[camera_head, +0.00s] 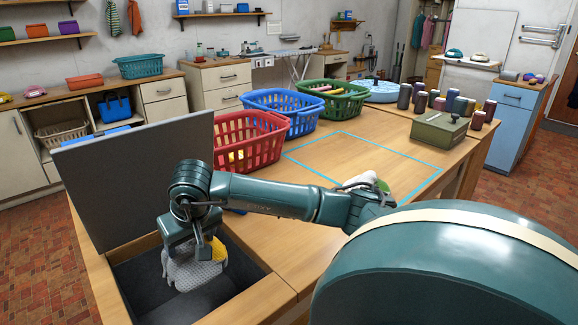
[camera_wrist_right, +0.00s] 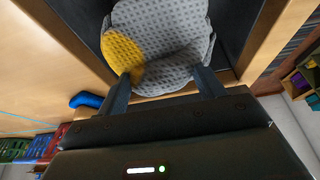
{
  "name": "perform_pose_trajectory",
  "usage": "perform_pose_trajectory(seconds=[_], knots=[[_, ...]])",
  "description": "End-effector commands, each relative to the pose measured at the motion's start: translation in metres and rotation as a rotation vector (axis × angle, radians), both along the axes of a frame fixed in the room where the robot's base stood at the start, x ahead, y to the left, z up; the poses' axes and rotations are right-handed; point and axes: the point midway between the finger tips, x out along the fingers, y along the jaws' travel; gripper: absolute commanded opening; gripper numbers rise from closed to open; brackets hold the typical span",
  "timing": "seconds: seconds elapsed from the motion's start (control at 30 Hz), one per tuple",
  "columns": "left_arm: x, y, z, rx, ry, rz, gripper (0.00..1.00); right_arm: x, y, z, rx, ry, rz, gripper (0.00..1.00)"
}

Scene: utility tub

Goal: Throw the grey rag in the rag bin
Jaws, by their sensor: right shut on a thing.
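My right gripper (camera_head: 192,246) hangs over the open rag bin (camera_head: 140,272), a dark compartment set into the left end of the worktop. It is shut on the grey rag (camera_head: 186,275), a dotted cloth with a yellow patch at one side. In the right wrist view the rag (camera_wrist_right: 175,45) spreads beyond the two fingers (camera_wrist_right: 163,88), with the dark bin behind it. The bin's grey lid (camera_head: 135,180) stands raised at the back left. Whether the rag touches the bin floor I cannot tell. My left gripper is not in view.
Red (camera_head: 250,140), blue (camera_head: 283,112) and green (camera_head: 332,100) baskets stand along the worktop's back. A blue taped outline (camera_head: 365,160) marks a bare area. A white and green item (camera_head: 366,181) lies partly behind my arm. Several dark canisters (camera_head: 440,103) stand at the far right.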

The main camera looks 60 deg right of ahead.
Motion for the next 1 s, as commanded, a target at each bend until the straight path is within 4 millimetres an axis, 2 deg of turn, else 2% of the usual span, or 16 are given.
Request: perform_pose_trajectory(seconds=[0.23,0.27,0.57,0.83,1.0], knots=[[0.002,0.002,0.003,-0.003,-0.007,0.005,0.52,0.0,0.0,-0.001,0.0,-0.001,0.0,0.46],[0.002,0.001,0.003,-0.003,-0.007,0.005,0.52,0.0,0.0,-0.001,0.0,-0.001,0.0,0.69],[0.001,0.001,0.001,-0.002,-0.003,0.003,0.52,0.0,0.0,-0.001,0.0,0.0,0.0,0.94],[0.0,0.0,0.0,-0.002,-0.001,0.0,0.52,0.0,0.0,0.0,0.0,-0.001,0.0,0.94],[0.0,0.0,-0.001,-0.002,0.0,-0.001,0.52,-0.007,0.002,0.019,-0.002,-0.005,0.002,0.94]])
